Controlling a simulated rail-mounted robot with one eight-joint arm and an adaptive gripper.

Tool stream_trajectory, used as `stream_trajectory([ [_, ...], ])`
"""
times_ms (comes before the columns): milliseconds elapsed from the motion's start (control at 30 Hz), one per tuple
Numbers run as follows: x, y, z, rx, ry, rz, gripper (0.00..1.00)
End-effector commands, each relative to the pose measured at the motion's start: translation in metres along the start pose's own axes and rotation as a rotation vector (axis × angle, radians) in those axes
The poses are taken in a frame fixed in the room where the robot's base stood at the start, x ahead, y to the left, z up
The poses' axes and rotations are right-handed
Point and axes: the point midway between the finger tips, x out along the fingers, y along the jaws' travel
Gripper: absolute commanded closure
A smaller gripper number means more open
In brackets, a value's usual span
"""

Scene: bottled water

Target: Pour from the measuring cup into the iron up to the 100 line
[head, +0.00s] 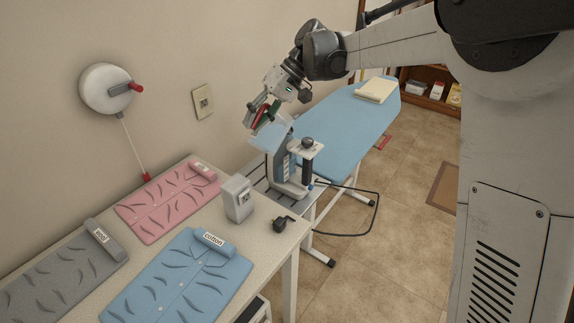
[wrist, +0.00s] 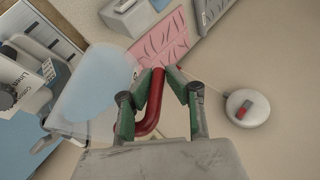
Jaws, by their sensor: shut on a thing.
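My gripper (head: 264,116) is shut on the red handle of the clear measuring cup (head: 264,138). In the wrist view, the green-padded fingers (wrist: 158,78) close on the red handle, and pale blue water shows in the cup (wrist: 98,85). The cup is tilted beside and above the iron (head: 283,172), close to its top. The iron stands upright on the rest at the near end of the ironing board. It also shows in the wrist view (wrist: 32,92), at the left edge. I cannot make out a stream, the 100 line or the water level in the iron.
A table with pink (head: 165,203), blue (head: 180,278) and grey (head: 62,277) folded shirts stands at the left. A grey socket box (head: 238,199) and black plug (head: 284,223) are near its right edge. The ironing board (head: 350,125) extends behind, and a dark cord loops beside it.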

Motion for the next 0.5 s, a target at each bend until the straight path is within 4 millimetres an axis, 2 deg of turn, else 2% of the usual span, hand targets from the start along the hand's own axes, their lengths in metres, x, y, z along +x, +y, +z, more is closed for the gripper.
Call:
stream_trajectory([
  [500,0.017,0.002,0.006,-0.060,0.033,0.148,1.00],
])
